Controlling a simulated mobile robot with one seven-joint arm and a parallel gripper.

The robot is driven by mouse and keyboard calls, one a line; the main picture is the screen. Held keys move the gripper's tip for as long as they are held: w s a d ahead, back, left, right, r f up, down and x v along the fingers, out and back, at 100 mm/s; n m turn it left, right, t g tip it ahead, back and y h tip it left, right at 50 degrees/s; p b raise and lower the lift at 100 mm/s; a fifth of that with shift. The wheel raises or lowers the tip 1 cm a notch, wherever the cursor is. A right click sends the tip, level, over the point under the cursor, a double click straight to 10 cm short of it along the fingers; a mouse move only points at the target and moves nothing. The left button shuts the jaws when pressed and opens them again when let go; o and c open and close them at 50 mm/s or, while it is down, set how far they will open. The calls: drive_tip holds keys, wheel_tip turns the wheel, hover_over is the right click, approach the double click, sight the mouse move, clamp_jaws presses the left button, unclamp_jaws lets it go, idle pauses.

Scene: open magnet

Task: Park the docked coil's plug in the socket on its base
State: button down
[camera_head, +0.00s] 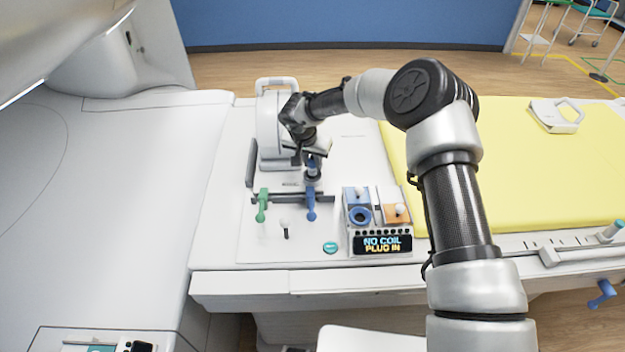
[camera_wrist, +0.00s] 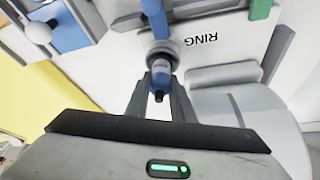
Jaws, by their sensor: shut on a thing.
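My gripper (camera_head: 314,152) is shut on the plug (camera_head: 313,172), above the white table end, just right of the docked coil's foot. In the wrist view the plug (camera_wrist: 160,70) is grey and blue with a black tail, held between the fingers (camera_wrist: 160,100). Its far end meets a grey round collar; I cannot tell whether it is seated there or only in line with it. The docked coil (camera_head: 268,125) is a white upright ring, partly hidden by my arm. Its base (camera_wrist: 235,105) shows in the wrist view. No empty socket on the base can be made out.
A green lever (camera_head: 262,205) and a blue lever (camera_head: 311,203) stand on a dark bar before the coil. A yellow mat (camera_head: 500,170) lies right.

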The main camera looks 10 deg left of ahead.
idle(0.3)
drive_tip(key=c, duration=1.5)
unclamp_jaws()
drive_tip(key=shift+o, duration=0.2)
drive_tip(key=v, duration=1.7)
drive_tip(key=shift+r, duration=0.2)
